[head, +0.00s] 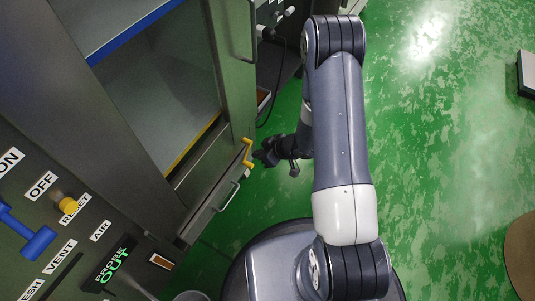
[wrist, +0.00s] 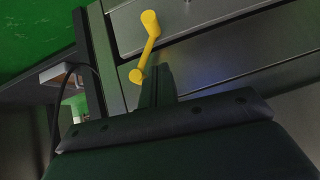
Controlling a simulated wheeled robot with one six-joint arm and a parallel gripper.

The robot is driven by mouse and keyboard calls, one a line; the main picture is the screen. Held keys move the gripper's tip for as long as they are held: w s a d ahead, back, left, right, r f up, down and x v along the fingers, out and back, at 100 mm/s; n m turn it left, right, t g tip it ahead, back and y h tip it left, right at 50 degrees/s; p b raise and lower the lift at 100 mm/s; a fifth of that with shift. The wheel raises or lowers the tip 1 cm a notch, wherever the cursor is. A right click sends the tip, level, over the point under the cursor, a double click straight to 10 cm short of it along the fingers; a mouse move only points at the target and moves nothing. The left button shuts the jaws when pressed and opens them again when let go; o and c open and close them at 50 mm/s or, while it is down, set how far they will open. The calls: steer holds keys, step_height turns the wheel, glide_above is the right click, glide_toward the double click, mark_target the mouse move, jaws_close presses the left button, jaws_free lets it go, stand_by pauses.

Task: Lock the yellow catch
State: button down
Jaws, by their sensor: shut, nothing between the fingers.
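The yellow catch (head: 248,152) is a small bent handle on the front edge of the grey cabinet (head: 233,110), beside the open compartment. In the wrist view the catch (wrist: 150,45) stands out from a grey metal panel, and its lower end is close to my fingertips. My gripper (head: 262,156) is shut and empty, just to the right of the catch in the head view. In the wrist view my dark fingers (wrist: 160,82) show close together, just right of the catch's lower end. I cannot tell whether they touch it.
A drawer handle (head: 228,197) sits below the catch, and a tall handle (head: 252,32) above. A control panel at lower left has a yellow knob (head: 68,205), a blue lever (head: 38,243) and a display (head: 110,262) reading PROBE OUT. Green floor (head: 440,130) at right is mostly clear.

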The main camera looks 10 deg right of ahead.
mark_target(247, 162)
steer(key=shift+w+a+f+b, duration=0.15)
steer(key=shift+a+f+b, duration=0.25)
steer(key=shift+f, duration=0.6)
steer(key=shift+w+a+f+b, duration=0.2)
steer(key=shift+f+b, duration=0.3)
steer(key=shift+f, duration=0.5)
steer(key=shift+w+a+f+b, duration=0.1)
steer(key=shift+a+f+b, duration=0.35)
steer(key=shift+f, duration=0.55)
